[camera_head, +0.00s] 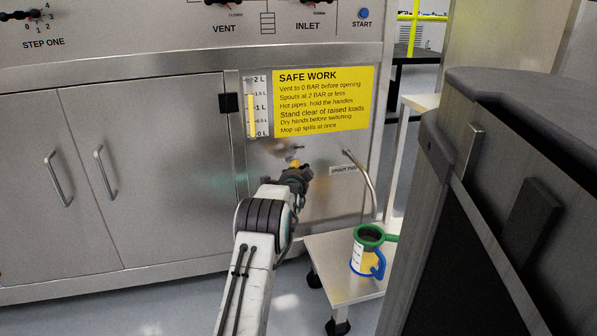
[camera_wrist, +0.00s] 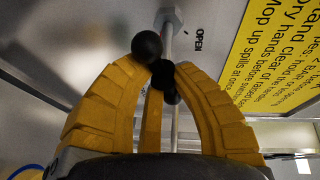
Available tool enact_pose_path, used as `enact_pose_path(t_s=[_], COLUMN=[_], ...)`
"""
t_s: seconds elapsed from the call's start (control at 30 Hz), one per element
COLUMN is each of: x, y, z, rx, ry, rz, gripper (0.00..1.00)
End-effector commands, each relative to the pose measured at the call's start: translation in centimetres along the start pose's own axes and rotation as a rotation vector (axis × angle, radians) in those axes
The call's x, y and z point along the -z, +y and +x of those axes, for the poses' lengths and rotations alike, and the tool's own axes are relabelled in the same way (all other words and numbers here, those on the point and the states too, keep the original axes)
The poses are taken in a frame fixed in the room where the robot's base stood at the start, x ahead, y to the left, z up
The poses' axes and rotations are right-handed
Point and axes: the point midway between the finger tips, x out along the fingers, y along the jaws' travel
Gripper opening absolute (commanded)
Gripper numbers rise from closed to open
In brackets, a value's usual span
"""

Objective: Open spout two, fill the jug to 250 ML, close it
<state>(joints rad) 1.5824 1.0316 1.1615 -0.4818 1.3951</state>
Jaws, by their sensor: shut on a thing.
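The jug (camera_head: 357,258) stands upright on a low pale stand under the bent pipe of the spout (camera_head: 366,178). It has a blue handle, a green top ring and a pale-yellow body; its scale is too small to read. A small label (camera_head: 343,170) by the pipe seems to read spout two. My gripper (camera_head: 295,165) is at the panel left of that pipe. In the wrist view its yellow fingers are closed around the black-knobbed valve handle (camera_wrist: 146,45), beside a metal rod and the word OPEN. The fingers partly hide the handle. Whether liquid flows cannot be told.
A level gauge (camera_head: 251,108) and a yellow safety sign (camera_head: 323,100) are above my gripper. Closed cabinet doors (camera_head: 135,170) are at left. The stand (camera_head: 335,262) holds the jug. A large dark-topped metal unit (camera_head: 510,100) blocks the right side.

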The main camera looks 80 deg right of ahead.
Motion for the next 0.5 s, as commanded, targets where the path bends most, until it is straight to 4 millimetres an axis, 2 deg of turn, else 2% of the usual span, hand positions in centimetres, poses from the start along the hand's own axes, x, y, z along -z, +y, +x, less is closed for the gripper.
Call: enact_pose_path(t_s=[0.27,0.3,0.5], x=[-0.38,-0.39,-0.29], y=[0.33,0.33,0.21], z=[-0.01,-0.01,-0.01], rx=[-0.009,-0.009,-0.006], ry=[-0.006,-0.006,-0.004], rz=[0.004,0.004,0.003], gripper=[0.00,0.21,0.39])
